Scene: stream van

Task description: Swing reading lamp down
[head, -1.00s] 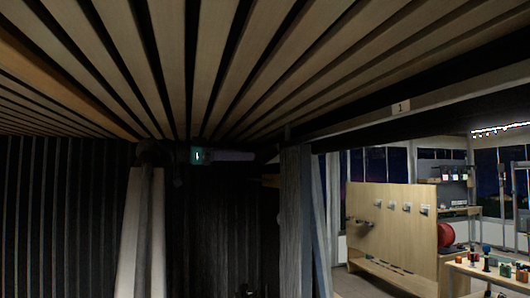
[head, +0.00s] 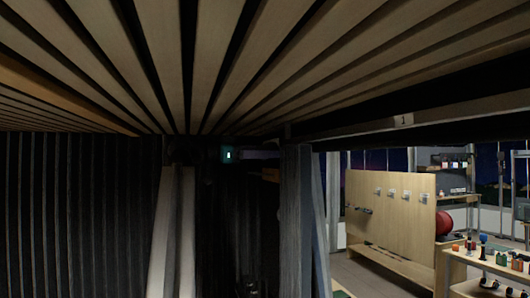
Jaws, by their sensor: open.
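I cannot make out the reading lamp in the dark head view. What seems to be my gripper (head: 268,153) is at the end of my arm, just under the slatted ceiling and beside the grey upright post. It is open, though its fingers are dark and hard to tell apart. A small lit greenish square shows on the arm just left of it. I cannot see anything held in it. The space behind and below it is almost black.
The slatted wooden ceiling (head: 225,60) hangs low overhead. The grey post (head: 296,220) stands close on the right, and a dark ribbed wall (head: 75,210) is on the left. Outside at right are a wooden panel stand (head: 390,215) and a table with small items (head: 490,262).

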